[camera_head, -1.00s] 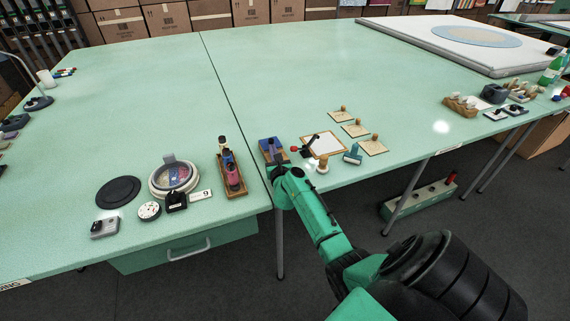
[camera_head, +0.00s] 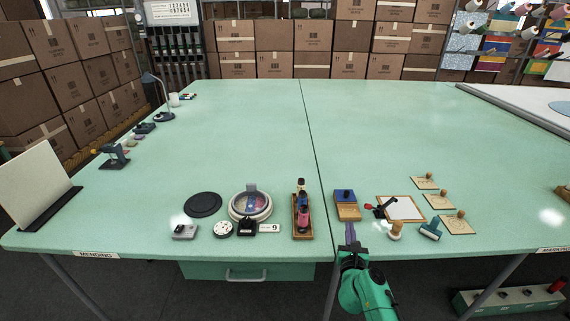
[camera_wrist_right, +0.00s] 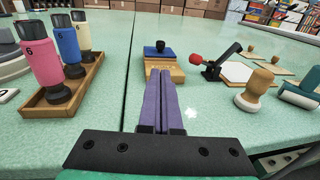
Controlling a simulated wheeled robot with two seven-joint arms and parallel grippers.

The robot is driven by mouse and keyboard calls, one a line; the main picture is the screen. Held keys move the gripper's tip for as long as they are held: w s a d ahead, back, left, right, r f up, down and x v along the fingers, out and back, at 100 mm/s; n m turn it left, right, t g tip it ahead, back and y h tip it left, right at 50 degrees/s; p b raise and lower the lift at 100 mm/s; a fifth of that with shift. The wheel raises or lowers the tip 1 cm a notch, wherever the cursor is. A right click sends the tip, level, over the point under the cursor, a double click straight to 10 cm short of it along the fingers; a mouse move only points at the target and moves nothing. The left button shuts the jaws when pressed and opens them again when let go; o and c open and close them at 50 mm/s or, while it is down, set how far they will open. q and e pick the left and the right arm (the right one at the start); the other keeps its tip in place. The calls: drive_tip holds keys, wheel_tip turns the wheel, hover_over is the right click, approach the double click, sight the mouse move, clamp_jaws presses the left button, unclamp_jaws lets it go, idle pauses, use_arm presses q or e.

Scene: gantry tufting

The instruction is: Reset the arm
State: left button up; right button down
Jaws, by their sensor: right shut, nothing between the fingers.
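My green right arm comes up from the bottom of the head view, and my right gripper (camera_head: 349,230) is at the table's front edge. Its purple fingers (camera_wrist_right: 162,100) are together and empty in the right wrist view. They point at a wooden block with a blue pad and black knob (camera_head: 346,205), which also shows just beyond the fingertips in the wrist view (camera_wrist_right: 163,62). I cannot tell whether the tips touch it. My left gripper is not in view.
A wooden rack of coloured bottles (camera_head: 302,217) stands left of the gripper. A white-topped board (camera_head: 404,209), a wooden-knobbed stamp (camera_head: 395,232) and a blue roller (camera_head: 430,231) lie to the right. A round dish (camera_head: 250,204) is further left. The table's middle (camera_head: 230,130) is clear.

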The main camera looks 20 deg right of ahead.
drive_tip(key=a+r+n+t+y, duration=0.1)
drive_tip(key=a+n+y, duration=0.1)
drive_tip(key=n, duration=0.2)
drive_tip(key=a+r+n+t+y, duration=0.1)
drive_tip(key=a+n+y, duration=0.1)
drive_tip(key=a+n, duration=0.1)
drive_tip(key=a+r+n+t+y, duration=0.1)
drive_tip(key=a+r+n+y, duration=0.1)
drive_tip(key=a+n, duration=0.1)
drive_tip(key=shift+w+a+n+y, duration=0.15)
drive_tip(key=shift+w+n+y, duration=0.15)
drive_tip(key=shift+n, duration=0.5)
drive_tip(key=s+a+f+n+g+y, duration=0.2)
drive_tip(key=s+a+n+g+y, duration=0.25)
drive_tip(key=a+n+y, duration=0.95)
drive_tip(key=s+f+n+g+h, duration=0.45)
drive_tip(key=s+n+h, duration=0.2)
drive_tip(key=n, duration=0.45)
drive_tip(key=s+d+n+g+h, duration=0.6)
drive_tip(key=s+d+n, duration=0.15)
drive_tip(key=s, duration=0.45)
wheel_tip(320, 180, down, 24)
drive_tip(key=s+g, duration=0.1)
drive_tip(key=s, duration=0.2)
drive_tip(key=s+d+f+g, duration=0.1)
drive_tip(key=s+d+f, duration=0.2)
drive_tip(key=s+f, duration=1.1)
drive_tip(key=shift+s+f+g, duration=0.2)
drive_tip(key=shift+s+g, duration=0.1)
drive_tip(key=shift+s, duration=0.8)
